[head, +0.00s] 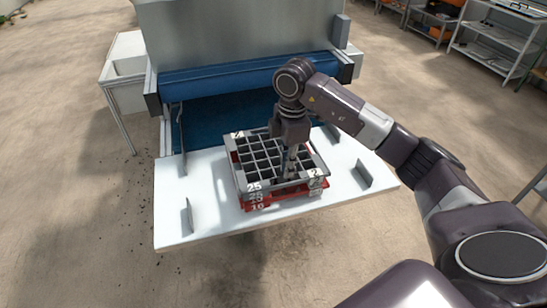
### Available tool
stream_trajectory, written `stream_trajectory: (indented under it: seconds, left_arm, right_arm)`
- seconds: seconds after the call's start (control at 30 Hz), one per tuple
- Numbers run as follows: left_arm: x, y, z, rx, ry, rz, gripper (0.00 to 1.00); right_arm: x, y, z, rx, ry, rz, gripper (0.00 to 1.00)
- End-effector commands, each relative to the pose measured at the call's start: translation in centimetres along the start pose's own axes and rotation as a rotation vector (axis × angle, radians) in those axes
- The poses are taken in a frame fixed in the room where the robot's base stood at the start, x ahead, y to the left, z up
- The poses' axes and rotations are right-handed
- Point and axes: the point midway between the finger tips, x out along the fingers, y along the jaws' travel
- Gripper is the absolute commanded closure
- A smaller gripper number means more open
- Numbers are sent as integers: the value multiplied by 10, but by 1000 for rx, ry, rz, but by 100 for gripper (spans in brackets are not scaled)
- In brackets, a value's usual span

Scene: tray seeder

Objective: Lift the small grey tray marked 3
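A grey tray (232,160) with a grid of dark square cells sits on top of a small stack in the middle of the white table. White figures on its front corners look like 25 on the left and 2 on the right; I cannot make out a 3. A red tray (262,203) shows below it, with more figures on its edge. My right gripper (290,170) points straight down at the front right part of the grey tray. Its fingers overlap the cells, and I cannot tell whether they hold anything. My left gripper is not in view.
The white table (190,238) has upright metal guides (188,216) and (363,174) beside the stack, with bare surface around. Behind stands the seeder with a blue roller (225,76) and a grey panel (240,35). Shelves (495,45) stand far right.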

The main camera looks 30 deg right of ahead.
Motion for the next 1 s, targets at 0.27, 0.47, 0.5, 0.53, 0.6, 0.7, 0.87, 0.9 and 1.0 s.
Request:
stream_trajectory:
  seconds: [0.27, 0.47, 0.5, 0.53, 0.6, 0.7, 0.87, 0.9, 1.0]
  left_arm:
    - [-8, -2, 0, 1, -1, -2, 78]
    - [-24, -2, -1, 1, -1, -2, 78]
    - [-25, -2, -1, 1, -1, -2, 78]
    - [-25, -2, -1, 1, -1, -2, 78]
    - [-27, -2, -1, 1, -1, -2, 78]
    - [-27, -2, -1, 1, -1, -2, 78]
    - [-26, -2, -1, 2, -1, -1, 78]
    - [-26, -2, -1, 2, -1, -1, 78]
    - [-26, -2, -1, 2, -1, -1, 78]
  right_arm:
    - [24, -1, 8, 22, -26, -9, 90]
    - [51, -1, 3, 18, -24, -12, 90]
    - [58, 0, 3, 20, -24, -11, 90]
    - [63, 0, 3, 20, -25, -11, 90]
    - [70, 0, 3, 19, -23, -9, 90]
    - [76, 0, 3, 18, -22, -7, 90]
    - [76, 1, 3, 17, -22, -6, 90]
    - [76, 1, 3, 17, -22, -6, 90]
    - [76, 1, 3, 17, -22, -6, 100]
